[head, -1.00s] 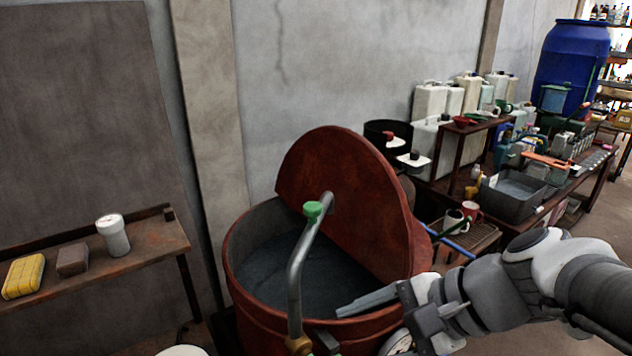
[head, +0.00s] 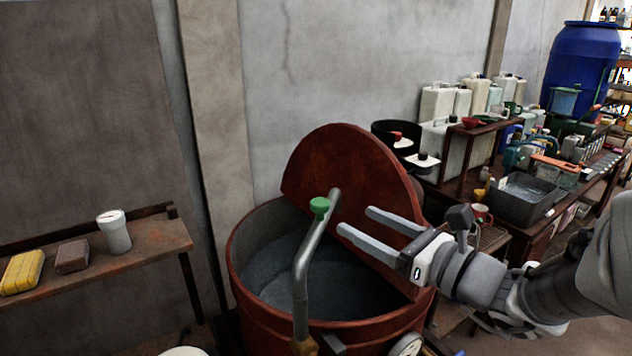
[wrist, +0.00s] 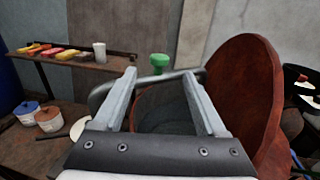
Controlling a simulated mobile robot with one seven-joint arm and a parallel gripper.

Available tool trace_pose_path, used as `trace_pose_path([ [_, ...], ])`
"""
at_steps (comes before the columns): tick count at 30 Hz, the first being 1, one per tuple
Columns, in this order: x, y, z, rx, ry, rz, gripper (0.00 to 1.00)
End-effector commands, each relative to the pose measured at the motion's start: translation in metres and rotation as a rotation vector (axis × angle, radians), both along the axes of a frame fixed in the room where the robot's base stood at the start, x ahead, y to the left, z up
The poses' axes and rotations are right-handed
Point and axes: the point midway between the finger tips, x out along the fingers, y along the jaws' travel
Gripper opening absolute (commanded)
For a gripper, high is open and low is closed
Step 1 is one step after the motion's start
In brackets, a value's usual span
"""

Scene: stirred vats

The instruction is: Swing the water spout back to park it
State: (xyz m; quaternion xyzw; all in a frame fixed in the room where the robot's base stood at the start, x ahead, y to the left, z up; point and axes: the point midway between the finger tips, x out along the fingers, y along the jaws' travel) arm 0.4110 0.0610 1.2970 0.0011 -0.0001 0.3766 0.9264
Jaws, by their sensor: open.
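The water spout (head: 301,275) is a bent grey metal pipe with a green knob (head: 320,207) near its top. It rises at the near side of the red vat (head: 245,296) and its upper end reaches over the opening. My gripper (head: 354,220) is open and empty above the vat, to the right of the green knob and apart from it. In the wrist view the spout (wrist: 180,76) runs across beyond my fingers (wrist: 163,100), and the green knob (wrist: 160,62) stands up between and beyond the fingertips.
A half-round red lid (head: 345,175) stands tilted up at the vat's back right, close to my fingers. A shelf (head: 150,243) with a white jar (head: 114,232) is on the left. A crowded bench (head: 535,232) is on the right. A round gauge (head: 407,346) sits at the vat's front.

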Motion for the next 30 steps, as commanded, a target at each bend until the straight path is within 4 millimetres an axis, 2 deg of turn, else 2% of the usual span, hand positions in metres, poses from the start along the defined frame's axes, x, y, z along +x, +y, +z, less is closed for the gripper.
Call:
trace_pose_path([
  [6,0.035,0.037,-0.004,-0.001,0.001,0.006,0.74],
  [15,0.077,0.077,-0.002,0.0,0.0,0.003,0.74],
  [21,0.092,0.091,-0.002,-0.002,-0.001,0.002,0.74],
  [30,0.095,0.093,-0.001,-0.001,0.0,0.0,0.74],
])
